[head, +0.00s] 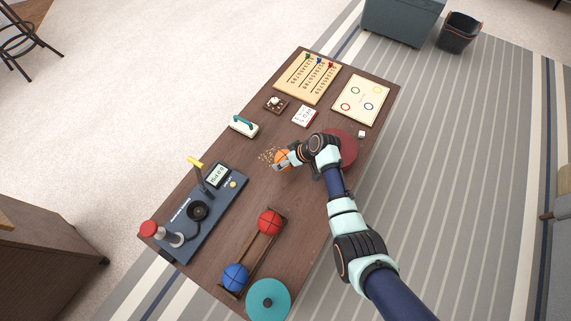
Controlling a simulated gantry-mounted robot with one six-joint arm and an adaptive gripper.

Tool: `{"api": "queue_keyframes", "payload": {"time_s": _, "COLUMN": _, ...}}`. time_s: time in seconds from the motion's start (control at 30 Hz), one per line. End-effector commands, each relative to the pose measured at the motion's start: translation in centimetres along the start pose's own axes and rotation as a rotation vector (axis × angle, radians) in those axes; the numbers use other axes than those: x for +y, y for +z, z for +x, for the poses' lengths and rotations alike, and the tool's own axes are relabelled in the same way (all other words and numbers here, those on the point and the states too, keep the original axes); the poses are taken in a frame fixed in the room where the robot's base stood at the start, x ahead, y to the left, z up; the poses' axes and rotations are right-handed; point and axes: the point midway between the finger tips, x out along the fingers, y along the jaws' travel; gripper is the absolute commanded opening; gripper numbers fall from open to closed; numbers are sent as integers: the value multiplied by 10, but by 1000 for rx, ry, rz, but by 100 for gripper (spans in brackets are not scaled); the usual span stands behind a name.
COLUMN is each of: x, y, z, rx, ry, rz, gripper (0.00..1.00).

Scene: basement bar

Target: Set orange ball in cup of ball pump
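The orange ball (281,156) is near the middle of the dark wooden table, partly hidden by my gripper (283,165). My gripper is right at the ball, reaching in from the right; whether its fingers are closed on the ball cannot be told. The ball and the cup are well apart.
A wooden rack (257,250) holds a red ball (269,222) and a blue ball (235,277). A teal disc (268,300) is in front. A teal-handled brush (243,126) lies behind the pump; crumbs lie beside the orange ball. Boards fill the far end.

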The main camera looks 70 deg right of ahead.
Motion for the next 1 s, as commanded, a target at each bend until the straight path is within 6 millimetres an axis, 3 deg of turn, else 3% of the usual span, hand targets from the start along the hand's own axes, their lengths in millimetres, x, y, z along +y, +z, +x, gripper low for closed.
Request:
{"api": "queue_keyframes", "payload": {"time_s": 0.03, "x": 3, "y": 10, "z": 15, "rx": -2, "ry": -2, "rz": 2, "gripper": 46}}
{"api": "queue_keyframes", "payload": {"time_s": 0.1, "x": 5, "y": 15, "z": 24, "rx": -2, "ry": -1, "rz": 1, "gripper": 46}}
{"api": "queue_keyframes", "payload": {"time_s": 0.47, "x": 6, "y": 16, "z": 26, "rx": -1, "ry": -1, "rz": 0, "gripper": 46}}
{"api": "queue_keyframes", "payload": {"time_s": 0.5, "x": 6, "y": 16, "z": 26, "rx": -1, "ry": -2, "rz": 0, "gripper": 83}}
{"api": "queue_keyframes", "payload": {"time_s": 0.6, "x": 6, "y": 16, "z": 26, "rx": -1, "ry": -1, "rz": 0, "gripper": 99}}
{"api": "queue_keyframes", "payload": {"time_s": 1.0, "x": 5, "y": 13, "z": 21, "rx": 0, "ry": 0, "rz": -1, "gripper": 100}}
